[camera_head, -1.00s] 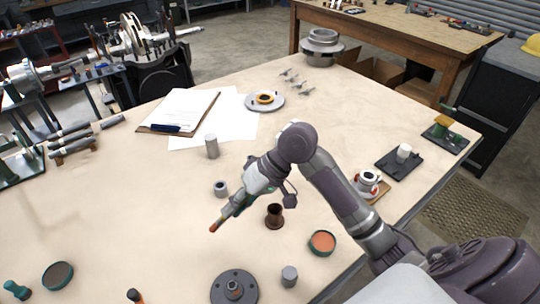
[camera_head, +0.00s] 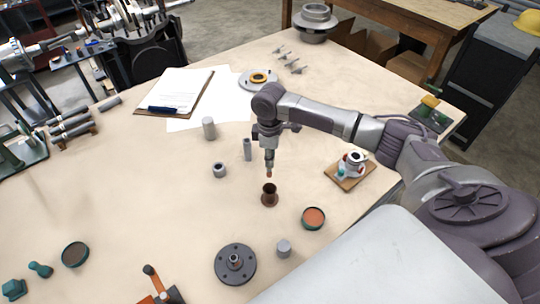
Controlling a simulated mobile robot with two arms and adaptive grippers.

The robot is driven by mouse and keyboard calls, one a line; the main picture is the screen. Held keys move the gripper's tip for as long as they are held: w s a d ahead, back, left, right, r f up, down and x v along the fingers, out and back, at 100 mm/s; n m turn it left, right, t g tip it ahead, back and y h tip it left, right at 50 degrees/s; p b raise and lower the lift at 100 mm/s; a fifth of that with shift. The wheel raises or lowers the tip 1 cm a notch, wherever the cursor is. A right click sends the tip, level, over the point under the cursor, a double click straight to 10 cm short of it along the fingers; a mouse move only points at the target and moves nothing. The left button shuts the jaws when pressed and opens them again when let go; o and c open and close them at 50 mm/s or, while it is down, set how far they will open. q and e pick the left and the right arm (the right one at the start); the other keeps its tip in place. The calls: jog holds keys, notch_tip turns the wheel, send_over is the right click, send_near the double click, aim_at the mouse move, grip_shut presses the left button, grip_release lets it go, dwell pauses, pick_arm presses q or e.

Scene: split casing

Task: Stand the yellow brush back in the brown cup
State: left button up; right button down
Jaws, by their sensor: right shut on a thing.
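The brown cup (camera_head: 269,197) stands upright on the pale table, right of the middle of the view. My right gripper (camera_head: 268,160) points down just above it, shut on the brush (camera_head: 268,174). Only the brush's short reddish-brown lower end shows below the fingers, over the cup's mouth and seemingly a little above the rim. The rest of the brush is hidden by the gripper, and its yellow cannot be made out. My left gripper is out of view.
A grey cylinder (camera_head: 247,149) stands close left of my right gripper, and a small grey ring (camera_head: 219,170) lies further left. A dish with an orange fill (camera_head: 313,218) is right of the cup. A dark flanged disc (camera_head: 235,264) lies in front.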

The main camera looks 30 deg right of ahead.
aim_at(270, 176)
notch_tip(270, 176, down, 2)
jog(key=shift+f+b, duration=0.1)
jog(key=shift+b, duration=0.9)
notch_tip(270, 176, down, 4)
jog(key=b, duration=0.4)
jog(key=shift+f+b, duration=0.95)
jog(key=shift+f, duration=1.6)
jog(key=c, duration=1)
grip_release()
jog(key=shift+r, duration=0.1)
